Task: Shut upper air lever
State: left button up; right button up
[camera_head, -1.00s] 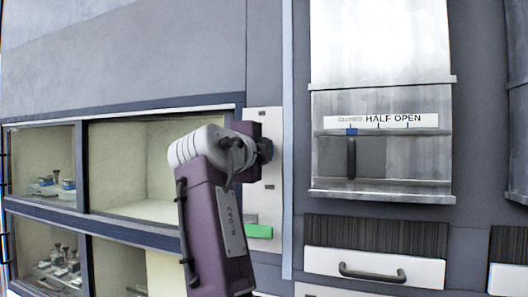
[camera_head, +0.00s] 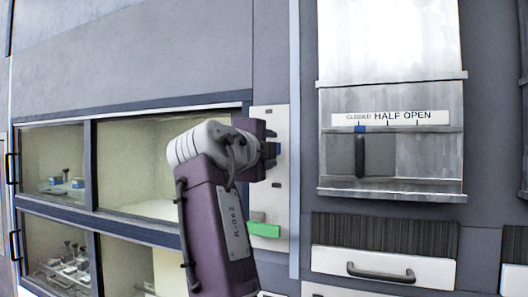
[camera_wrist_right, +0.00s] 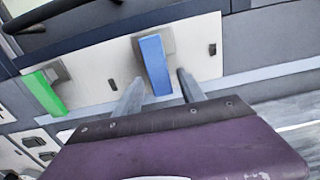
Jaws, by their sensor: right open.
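A white panel (camera_head: 282,220) carries two levers. The upper lever is blue (camera_wrist_right: 155,62) and sticks out from a grey mount in the right wrist view. The lower lever is green (camera_head: 264,230); it also shows at the left of the right wrist view (camera_wrist_right: 48,92). My right gripper (camera_wrist_right: 160,76) is open, with one finger on each side of the blue lever's free end; I cannot tell whether either finger touches it. In the head view my right gripper (camera_head: 272,152) is at the panel and hides most of the blue lever. My left gripper is not in view.
Left of the panel is a glazed cabinet (camera_head: 170,108) with small parts inside. To the right is a metal damper housing (camera_head: 425,160) with a strip (camera_head: 390,118) marked CLOSED, HALF, OPEN. A drawer (camera_head: 384,266) with a dark handle is below it.

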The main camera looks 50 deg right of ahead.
jog(key=v, duration=0.7)
jog(key=shift+a+b, duration=0.25)
jog(key=shift+b, duration=0.15)
jog(key=shift+s, duration=0.15)
